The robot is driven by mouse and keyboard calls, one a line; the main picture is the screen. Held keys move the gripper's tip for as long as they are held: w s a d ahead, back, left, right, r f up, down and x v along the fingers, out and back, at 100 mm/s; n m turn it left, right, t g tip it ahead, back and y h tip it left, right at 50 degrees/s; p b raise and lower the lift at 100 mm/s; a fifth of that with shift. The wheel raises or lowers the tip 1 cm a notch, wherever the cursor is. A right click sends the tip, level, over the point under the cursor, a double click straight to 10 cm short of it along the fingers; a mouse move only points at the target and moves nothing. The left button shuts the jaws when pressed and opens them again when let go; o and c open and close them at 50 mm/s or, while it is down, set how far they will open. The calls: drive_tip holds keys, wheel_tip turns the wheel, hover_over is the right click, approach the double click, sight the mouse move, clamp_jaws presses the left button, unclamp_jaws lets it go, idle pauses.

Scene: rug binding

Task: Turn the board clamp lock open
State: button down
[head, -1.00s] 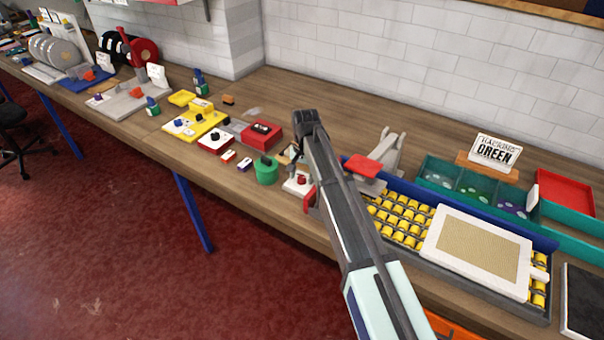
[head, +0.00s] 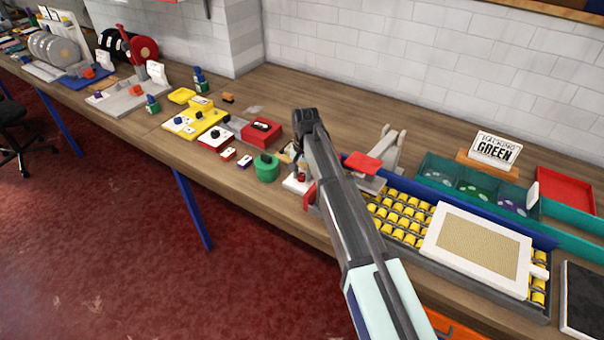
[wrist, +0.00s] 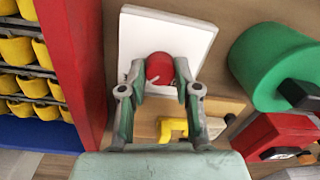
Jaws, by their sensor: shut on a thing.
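In the wrist view, a red knob (wrist: 159,68), which I take to be the board clamp lock, stands on a square white plate (wrist: 192,34). A pale mark shows on the knob's lower right edge. My gripper (wrist: 160,82) is shut on the knob, with one finger at its left and one at its right. In the head view, the knob (head: 301,177) and white plate (head: 293,186) show just left of my arm. My arm hides most of the gripper there. Whether the lock is open cannot be told.
A green cylinder (wrist: 268,65) stands close at the right in the wrist view, with a red block (wrist: 275,132) below it. A red-edged frame (wrist: 75,60) and yellow rollers (wrist: 18,55) lie at left. A red-topped clamp (head: 365,166) stands right of my arm.

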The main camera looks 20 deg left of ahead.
drive_tip(key=n+b, duration=0.1)
drive_tip(key=n, duration=0.3)
drive_tip(key=shift+f+n, duration=0.15)
drive_tip(key=shift+n, duration=0.15)
drive_tip(key=n+b, duration=0.1)
drive_tip(key=n, duration=0.3)
drive_tip(key=n+b, duration=0.1)
drive_tip(key=n, duration=0.4)
drive_tip(key=shift+g, duration=0.3)
drive_tip(key=shift+n+h+b, duration=0.3)
drive_tip(key=shift+n, duration=1.6)
drive_tip(key=c, duration=0.8)
unclamp_jaws()
